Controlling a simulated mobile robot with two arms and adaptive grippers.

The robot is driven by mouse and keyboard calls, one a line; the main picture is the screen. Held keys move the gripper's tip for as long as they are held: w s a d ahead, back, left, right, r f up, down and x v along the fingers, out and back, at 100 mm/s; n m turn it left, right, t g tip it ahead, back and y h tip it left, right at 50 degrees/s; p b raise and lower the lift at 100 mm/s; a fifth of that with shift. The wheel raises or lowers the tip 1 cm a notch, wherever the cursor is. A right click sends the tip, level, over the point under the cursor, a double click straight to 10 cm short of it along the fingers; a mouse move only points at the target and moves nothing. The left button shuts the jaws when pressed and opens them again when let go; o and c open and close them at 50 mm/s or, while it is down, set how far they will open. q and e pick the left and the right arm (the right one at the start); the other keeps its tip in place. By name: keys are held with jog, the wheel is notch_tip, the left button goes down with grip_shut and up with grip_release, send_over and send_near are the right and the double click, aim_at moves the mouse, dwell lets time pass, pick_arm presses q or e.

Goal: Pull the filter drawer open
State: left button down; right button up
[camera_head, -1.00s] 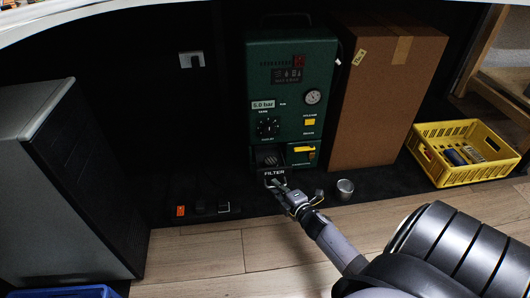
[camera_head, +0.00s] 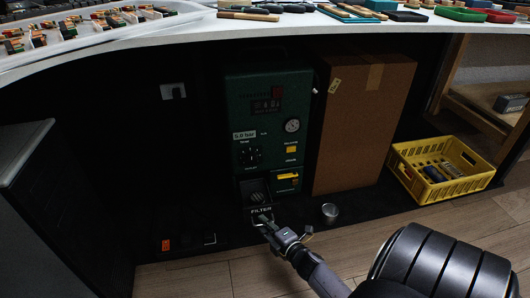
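The filter drawer (camera_head: 261,210) has a dark front labelled FILTER and sits low in the dark green machine (camera_head: 267,118). The drawer stands out from the machine, and its dark inside shows behind the front. My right gripper (camera_head: 263,221) is at the front of the drawer, with its fingers closed at the handle below the label. The fingers hide most of the handle. My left gripper is not in view.
A cardboard box (camera_head: 362,125) stands right of the machine. A small metal can (camera_head: 329,212) is on the floor near my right arm. A yellow crate (camera_head: 435,191) stands farther right. A white-edged tabletop (camera_head: 300,27) overhangs above.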

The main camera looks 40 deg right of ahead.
jog(key=v, duration=1.2)
dwell(0.4)
